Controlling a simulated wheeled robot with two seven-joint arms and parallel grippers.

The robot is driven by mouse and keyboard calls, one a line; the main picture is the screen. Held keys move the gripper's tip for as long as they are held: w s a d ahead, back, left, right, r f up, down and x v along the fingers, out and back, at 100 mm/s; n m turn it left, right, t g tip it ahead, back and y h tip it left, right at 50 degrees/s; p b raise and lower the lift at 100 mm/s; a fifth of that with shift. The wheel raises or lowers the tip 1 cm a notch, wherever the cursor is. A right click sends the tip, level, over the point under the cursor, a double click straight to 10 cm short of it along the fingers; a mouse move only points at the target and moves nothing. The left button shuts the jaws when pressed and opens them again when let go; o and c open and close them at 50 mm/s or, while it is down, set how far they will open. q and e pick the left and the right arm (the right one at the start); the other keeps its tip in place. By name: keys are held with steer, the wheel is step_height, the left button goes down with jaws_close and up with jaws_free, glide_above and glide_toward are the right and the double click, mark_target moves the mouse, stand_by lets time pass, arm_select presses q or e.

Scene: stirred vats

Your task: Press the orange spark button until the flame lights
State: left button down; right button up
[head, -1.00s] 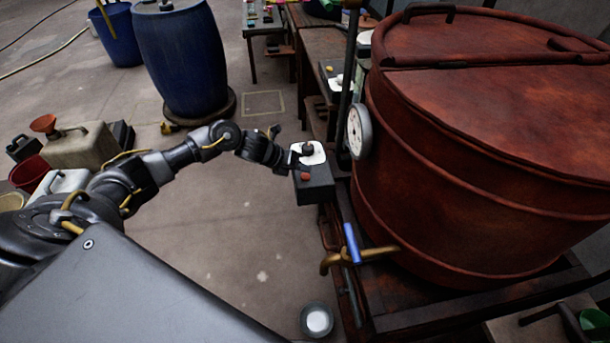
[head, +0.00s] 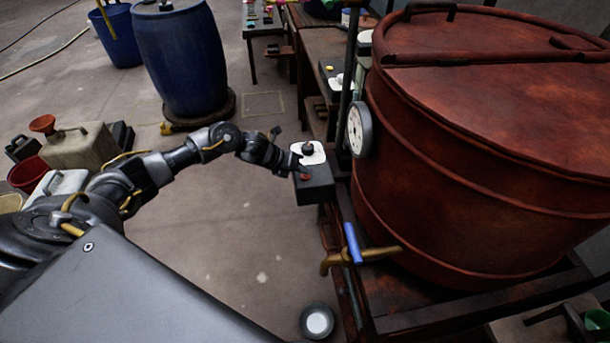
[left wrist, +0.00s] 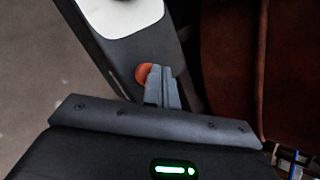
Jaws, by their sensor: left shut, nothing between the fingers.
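The orange spark button (head: 305,177) sits on the front face of a dark control box (head: 314,189), below a white plate with a black knob (head: 308,149). The box is beside the large rust-red vat (head: 485,160). My left gripper (head: 299,173) is shut and empty, with its tips at the button. In the left wrist view the shut fingers (left wrist: 161,88) overlap the right part of the orange button (left wrist: 143,74). I cannot tell whether they touch it or how far it is pressed. No flame is visible. My right gripper is not in view.
A round gauge (head: 359,130) and a brass tap with a blue handle (head: 352,243) are on the vat's side. A blue barrel (head: 182,60) stands behind my left arm.

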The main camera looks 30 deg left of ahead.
mark_target(301, 177)
arm_select(q)
steer(key=shift+f+b, duration=0.35)
steer(key=shift+f, duration=0.1)
stand_by(0.5)
steer(key=shift+r, duration=0.1)
steer(key=shift+r+p, duration=0.6)
steer(key=shift+r, duration=0.15)
steer(key=shift+r+p, duration=1.9)
steer(key=shift+r, duration=0.65)
